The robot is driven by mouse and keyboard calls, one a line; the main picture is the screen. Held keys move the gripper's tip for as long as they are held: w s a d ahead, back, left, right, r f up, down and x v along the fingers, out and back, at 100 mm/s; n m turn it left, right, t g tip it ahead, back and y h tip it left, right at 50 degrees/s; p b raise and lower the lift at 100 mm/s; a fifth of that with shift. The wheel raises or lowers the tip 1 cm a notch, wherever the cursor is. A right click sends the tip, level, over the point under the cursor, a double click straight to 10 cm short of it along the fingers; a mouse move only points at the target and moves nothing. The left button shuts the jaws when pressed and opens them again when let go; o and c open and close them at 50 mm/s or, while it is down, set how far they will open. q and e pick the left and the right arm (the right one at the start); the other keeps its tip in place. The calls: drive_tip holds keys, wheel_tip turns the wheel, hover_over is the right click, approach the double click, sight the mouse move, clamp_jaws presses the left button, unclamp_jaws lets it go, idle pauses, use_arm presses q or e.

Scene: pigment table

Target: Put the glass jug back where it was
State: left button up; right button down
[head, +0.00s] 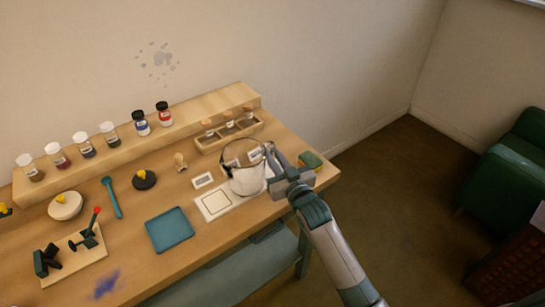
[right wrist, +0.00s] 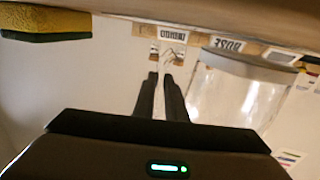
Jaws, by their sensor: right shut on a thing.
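The clear glass jug (head: 245,180) is upright near the right end of the wooden table, beside a white card with a black square outline (head: 214,203) and partly over its right side. I cannot tell whether its base touches the table. My right gripper (head: 273,163) is at the jug's right side, shut on its handle. In the right wrist view, the two dark fingers (right wrist: 167,95) close on a narrow clear part, with the jug's body (right wrist: 238,92) to their right. My left gripper is not in view.
A green and yellow sponge (head: 311,160) lies right of the gripper by the table edge. A wooden rack of corked vials (head: 228,136) stands behind the jug. A small label card (head: 203,180) and a blue tray (head: 170,230) are to the left. Jars line the shelf (head: 190,120).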

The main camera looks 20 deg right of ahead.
drive_tip(key=shift+f, duration=0.6)
drive_tip(key=c, duration=1.8)
unclamp_jaws()
drive_tip(key=shift+f, duration=0.2)
drive_tip(key=shift+r, duration=0.1)
drive_tip(key=shift+s, duration=0.15)
